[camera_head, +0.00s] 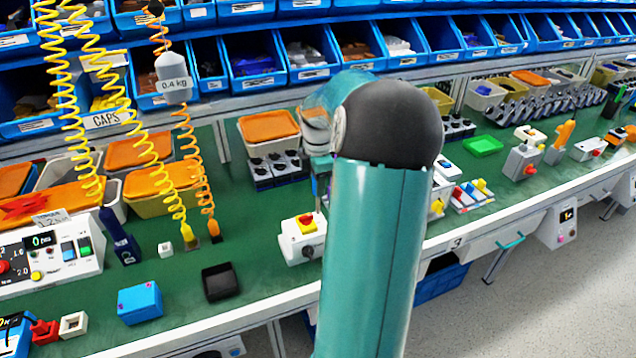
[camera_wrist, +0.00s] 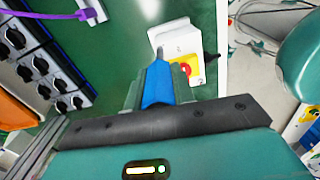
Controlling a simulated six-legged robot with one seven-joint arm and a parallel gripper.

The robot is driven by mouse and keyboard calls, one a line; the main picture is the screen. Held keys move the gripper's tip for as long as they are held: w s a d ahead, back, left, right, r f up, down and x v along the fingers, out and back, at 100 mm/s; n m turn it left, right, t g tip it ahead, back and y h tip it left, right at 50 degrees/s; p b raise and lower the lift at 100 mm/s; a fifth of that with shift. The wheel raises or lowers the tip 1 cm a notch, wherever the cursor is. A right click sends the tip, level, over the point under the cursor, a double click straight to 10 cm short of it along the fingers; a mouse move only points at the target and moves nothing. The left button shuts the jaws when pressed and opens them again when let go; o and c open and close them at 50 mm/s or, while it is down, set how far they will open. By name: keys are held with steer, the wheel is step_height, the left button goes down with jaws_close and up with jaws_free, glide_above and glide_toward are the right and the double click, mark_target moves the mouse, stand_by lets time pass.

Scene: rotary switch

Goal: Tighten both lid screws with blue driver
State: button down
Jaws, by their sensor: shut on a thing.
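My gripper (camera_wrist: 158,100) is shut on the blue driver (camera_wrist: 157,84), whose handle shows between the fingers in the wrist view. Its thin shaft (camera_wrist: 159,53) points at the white switch box (camera_wrist: 180,42). I cannot tell whether the tip touches the box. In the head view the white box (camera_head: 290,255) stands on the green bench just left of my arm, which hides most of my gripper. The lid screws are too small to make out.
Grey blocks with black knobs (camera_head: 278,170) stand behind the box. A black tray (camera_head: 219,282) and blue box (camera_head: 140,302) lie to its left. Yellow coiled cords (camera_head: 150,150) hang farther left. Green bench is clear between the tray and the switch box.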

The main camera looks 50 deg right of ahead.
steer(key=n, duration=1.5)
steer(key=shift+n, duration=0.6)
steer(key=shift+f, duration=0.4)
